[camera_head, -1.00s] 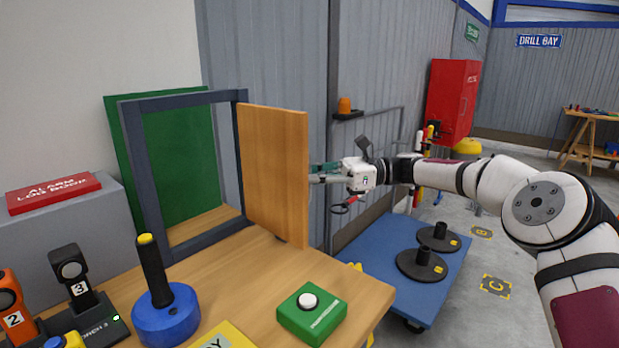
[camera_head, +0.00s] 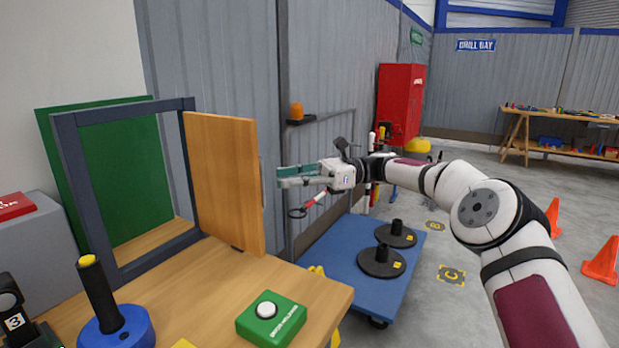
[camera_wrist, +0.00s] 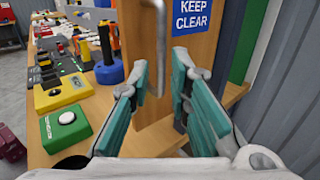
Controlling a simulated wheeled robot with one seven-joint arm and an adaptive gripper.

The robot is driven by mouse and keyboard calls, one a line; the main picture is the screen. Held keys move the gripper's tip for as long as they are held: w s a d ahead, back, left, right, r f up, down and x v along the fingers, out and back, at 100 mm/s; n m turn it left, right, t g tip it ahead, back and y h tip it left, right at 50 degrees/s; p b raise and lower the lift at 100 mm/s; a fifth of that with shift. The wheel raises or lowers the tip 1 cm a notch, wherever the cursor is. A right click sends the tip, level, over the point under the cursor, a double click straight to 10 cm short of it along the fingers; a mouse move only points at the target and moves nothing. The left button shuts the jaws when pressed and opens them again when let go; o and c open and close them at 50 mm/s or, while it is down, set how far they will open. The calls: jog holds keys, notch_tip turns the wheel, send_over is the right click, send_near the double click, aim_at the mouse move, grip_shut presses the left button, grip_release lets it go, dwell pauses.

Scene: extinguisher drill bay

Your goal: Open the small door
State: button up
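The small wooden door (camera_head: 222,182) stands swung wide open from its dark frame (camera_head: 82,205) on the wooden table. In the wrist view the door (camera_wrist: 135,60) shows its outer face with a metal bar handle (camera_wrist: 158,45) and part of a blue "KEEP CLEAR" sign (camera_wrist: 193,12). My gripper (camera_head: 280,177) is to the right of the door's free edge, apart from it in the head view. In the wrist view my gripper (camera_wrist: 157,85) has its two teal fingers spread, with nothing held between them. The handle lies beyond the fingertips.
A green box with a white button (camera_head: 270,318) and a blue-based joystick (camera_head: 118,328) stand on the table (camera_head: 190,300). A blue cart (camera_head: 350,285) with black discs is right of the table. A grey wall (camera_head: 215,70) rises behind.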

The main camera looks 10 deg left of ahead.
jog(key=shift+v, duration=2.7)
jog(key=s+d+r+n+t+h, duration=0.1)
jog(key=s+r+n+t+h, duration=0.2)
jog(key=s, duration=0.5)
jog(key=s+d+r+n+t+h, duration=0.1)
jog(key=s+n+h, duration=0.1)
jog(key=s+h, duration=0.5)
jog(key=s+d+f+n+t+h, duration=0.2)
jog(key=s+d+f, duration=0.1)
jog(key=s+d, duration=0.7)
jog(key=s+d+f+n+t+h, duration=0.2)
jog(key=s+d+f+n, duration=0.15)
jog(key=s+d, duration=0.6)
jog(key=s+d+f+n+t+h, duration=0.2)
jog(key=s+d+f, duration=0.3)
jog(key=s, duration=0.8)
notch_tip(320, 180, up, 16)
jog(key=d+t+p, duration=0.1)
jog(key=t+p, duration=0.1)
jog(key=p, duration=1.1)
jog(key=shift+d+t, duration=0.2)
jog(key=shift+t, duration=0.1)
